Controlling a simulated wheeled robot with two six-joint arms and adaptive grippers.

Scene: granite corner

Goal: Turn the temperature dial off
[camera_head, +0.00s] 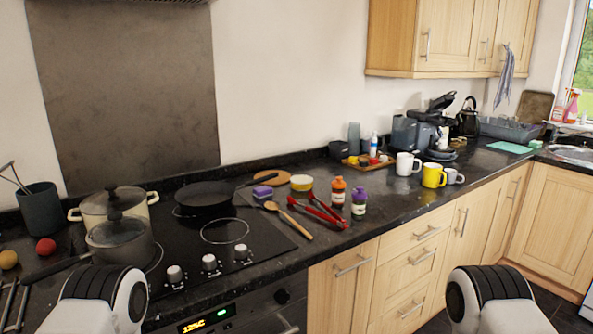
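The oven front (240,315) is below the hob, at the bottom of the head view. It has a lit display (204,320) with orange digits and a small green light. A dark round dial (283,296) sits to the right of the display; its pointer setting is too small to read. Three silver knobs, a left one (174,273), a middle one (209,262) and a right one (241,251), stand along the hob's front edge. Parts of my two arms show at the bottom, apart from the dial. I cannot make out either gripper.
A lidded grey pot (120,240), a cream pot (113,203) and a black frying pan (206,196) stand on the hob. A wooden spoon (288,220), red tongs (318,212) and two bottles lie or stand right of it. Mugs stand farther right. Floor shows at lower right.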

